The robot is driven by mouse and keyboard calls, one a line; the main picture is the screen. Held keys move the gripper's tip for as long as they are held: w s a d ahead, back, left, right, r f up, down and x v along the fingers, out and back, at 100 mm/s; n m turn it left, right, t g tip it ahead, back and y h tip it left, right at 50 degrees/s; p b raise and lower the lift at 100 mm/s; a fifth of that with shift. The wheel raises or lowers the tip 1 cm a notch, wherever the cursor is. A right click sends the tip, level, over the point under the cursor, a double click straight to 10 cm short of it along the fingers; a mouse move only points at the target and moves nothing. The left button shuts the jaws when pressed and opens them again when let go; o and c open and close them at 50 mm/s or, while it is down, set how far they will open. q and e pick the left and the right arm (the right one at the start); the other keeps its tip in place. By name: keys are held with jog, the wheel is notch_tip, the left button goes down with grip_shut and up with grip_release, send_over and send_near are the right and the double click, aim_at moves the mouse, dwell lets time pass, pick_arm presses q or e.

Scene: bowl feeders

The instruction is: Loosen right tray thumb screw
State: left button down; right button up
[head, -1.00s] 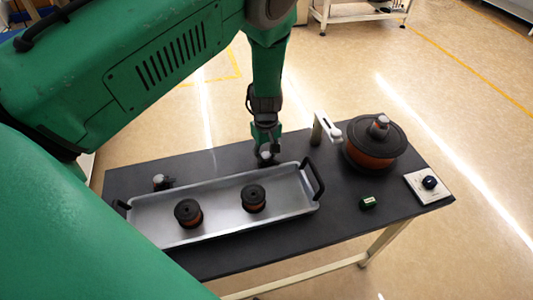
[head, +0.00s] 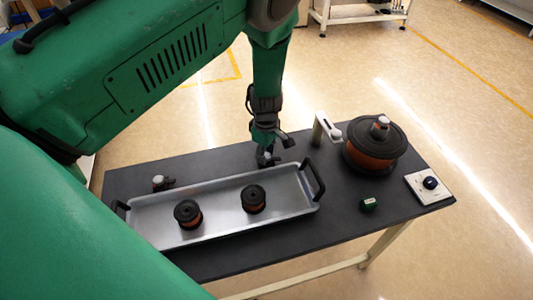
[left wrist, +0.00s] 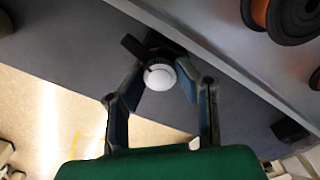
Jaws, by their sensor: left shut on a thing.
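The right thumb screw (head: 268,157), with a pale round cap, stands at the back edge of the metal tray (head: 290,208), towards its right end. The cap shows as a white disc in the left wrist view (left wrist: 160,76), with a dark bracket behind it. My left gripper (head: 269,151) reaches down on the screw from behind the tray. In the left wrist view its two fingers (left wrist: 160,86) close on either side of the cap. A second, similar thumb screw (head: 159,181) stands at the tray's back left. My right gripper is not in view.
Two dark spools (head: 253,199) stand in the tray, which has black end handles (head: 314,178). The table front is clear.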

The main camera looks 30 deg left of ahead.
aim_at(267, 154)
pick_arm(q)
jog(key=shift+w+r, duration=0.15)
jog(key=shift+w, duration=0.05)
jog(key=c, duration=1.2)
grip_release()
jog(key=shift+r, duration=0.4)
notch_tip(267, 154, up, 11)
